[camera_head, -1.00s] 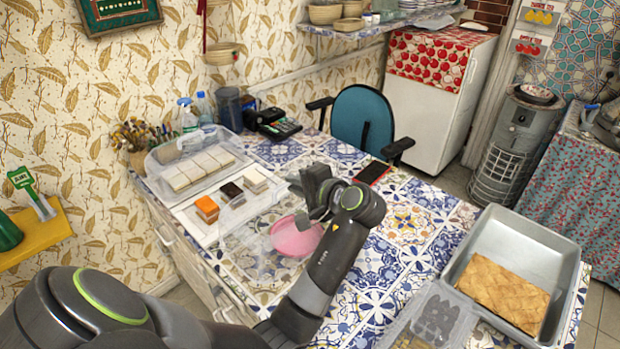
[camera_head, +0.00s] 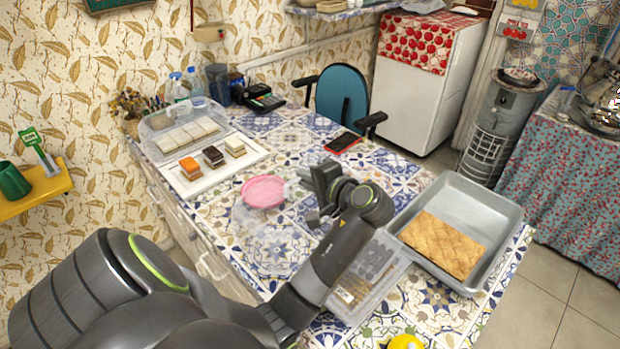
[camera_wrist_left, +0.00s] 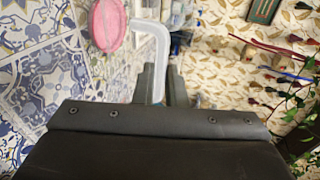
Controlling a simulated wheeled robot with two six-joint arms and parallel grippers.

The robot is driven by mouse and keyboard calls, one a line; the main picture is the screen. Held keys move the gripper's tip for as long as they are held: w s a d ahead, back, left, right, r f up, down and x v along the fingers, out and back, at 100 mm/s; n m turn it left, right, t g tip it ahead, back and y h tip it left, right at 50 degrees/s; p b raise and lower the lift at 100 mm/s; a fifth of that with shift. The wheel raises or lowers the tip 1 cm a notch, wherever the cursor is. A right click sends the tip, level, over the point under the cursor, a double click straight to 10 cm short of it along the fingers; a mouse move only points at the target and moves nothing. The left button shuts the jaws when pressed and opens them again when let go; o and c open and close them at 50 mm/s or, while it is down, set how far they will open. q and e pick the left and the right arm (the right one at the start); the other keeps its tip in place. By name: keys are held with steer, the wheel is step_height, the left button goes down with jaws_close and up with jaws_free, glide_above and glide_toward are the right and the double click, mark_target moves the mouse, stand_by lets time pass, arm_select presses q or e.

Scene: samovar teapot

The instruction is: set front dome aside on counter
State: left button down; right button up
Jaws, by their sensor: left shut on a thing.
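The front dome (camera_head: 262,222) is clear and faint in the head view, low over the tiled counter (camera_head: 300,130) around the pink disc; I cannot tell whether it touches the counter. My left gripper (camera_head: 314,190) is shut on it, to the right of the pink disc. In the left wrist view, a pale curved handle (camera_wrist_left: 150,50) runs between the fingers of my left gripper (camera_wrist_left: 160,85). The white tray (camera_head: 240,160) holds orange, dark brown and pale cakes, uncovered. My right gripper is not in view.
A clear dome (camera_head: 150,128) covers pale cakes behind. A pink disc (camera_head: 263,191) lies on the counter. A clear plastic box (camera_head: 370,275) and a metal pan (camera_head: 490,195) with pastry stand right. A phone (camera_head: 343,142) lies near the chair (camera_head: 341,98). Bare tiles show at the front.

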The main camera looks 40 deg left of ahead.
mark_target(308, 196)
arm_select(q)
step_height(308, 196, down, 5)
steer(key=b, duration=0.5)
steer(key=shift+f, duration=0.5)
steer(key=shift+f+b, duration=0.35)
steer(key=shift+f, duration=0.95)
steer(key=c, duration=1.4)
jaws_free()
